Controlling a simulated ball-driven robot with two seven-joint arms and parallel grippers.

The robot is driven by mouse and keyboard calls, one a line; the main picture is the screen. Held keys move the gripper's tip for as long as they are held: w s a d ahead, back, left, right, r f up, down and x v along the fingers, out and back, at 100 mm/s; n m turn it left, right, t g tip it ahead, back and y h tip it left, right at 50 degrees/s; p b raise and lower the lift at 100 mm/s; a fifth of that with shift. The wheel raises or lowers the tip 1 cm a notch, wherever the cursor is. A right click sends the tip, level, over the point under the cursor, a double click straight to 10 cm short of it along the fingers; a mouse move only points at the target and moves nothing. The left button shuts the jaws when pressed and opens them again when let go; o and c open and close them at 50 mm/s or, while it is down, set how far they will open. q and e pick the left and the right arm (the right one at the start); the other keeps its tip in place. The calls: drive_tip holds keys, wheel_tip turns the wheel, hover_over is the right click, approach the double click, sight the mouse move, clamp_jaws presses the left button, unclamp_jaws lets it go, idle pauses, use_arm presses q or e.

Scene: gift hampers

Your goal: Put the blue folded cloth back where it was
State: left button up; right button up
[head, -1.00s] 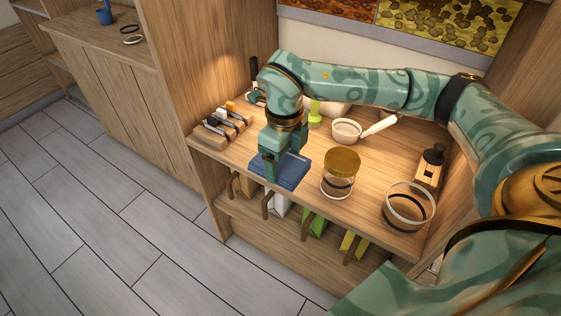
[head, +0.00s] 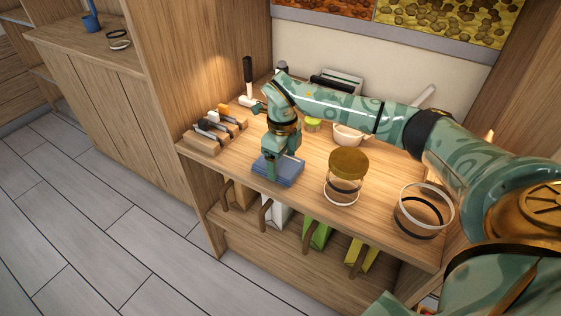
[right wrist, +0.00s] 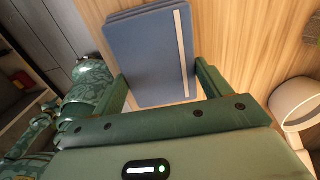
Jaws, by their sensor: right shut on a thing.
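The blue folded cloth (head: 291,172) is a flat dark-blue stack at the front edge of the wooden counter, left of the gold-lidded jar. My right gripper (head: 277,168) is over it and shut on it. In the right wrist view the cloth (right wrist: 148,55), with a pale stripe near its right side, lies between the two green fingers (right wrist: 160,78), one at each side edge. It is flat and close to the wood; I cannot tell whether it rests on it. My left gripper is not in view.
The glass jar with gold lid (head: 346,177) stands right of the cloth, and an open glass jar (head: 424,211) farther right. A wooden block with several tools (head: 213,131) is at left. A white pan (head: 348,135) is behind. Bags (head: 316,235) hang below the front edge.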

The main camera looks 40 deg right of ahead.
sight(282, 163)
drive_tip(key=shift+r, duration=0.15)
drive_tip(key=o, duration=0.9)
use_arm(q)
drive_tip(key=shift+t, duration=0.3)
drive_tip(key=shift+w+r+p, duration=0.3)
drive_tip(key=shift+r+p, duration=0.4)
drive_tip(key=shift+p, duration=0.05)
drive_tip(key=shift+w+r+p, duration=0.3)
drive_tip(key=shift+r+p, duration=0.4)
drive_tip(key=shift+p, duration=0.05)
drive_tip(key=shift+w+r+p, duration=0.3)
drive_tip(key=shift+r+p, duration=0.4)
drive_tip(key=shift+p, duration=0.05)
use_arm(e)
drive_tip(key=shift+r, duration=6)
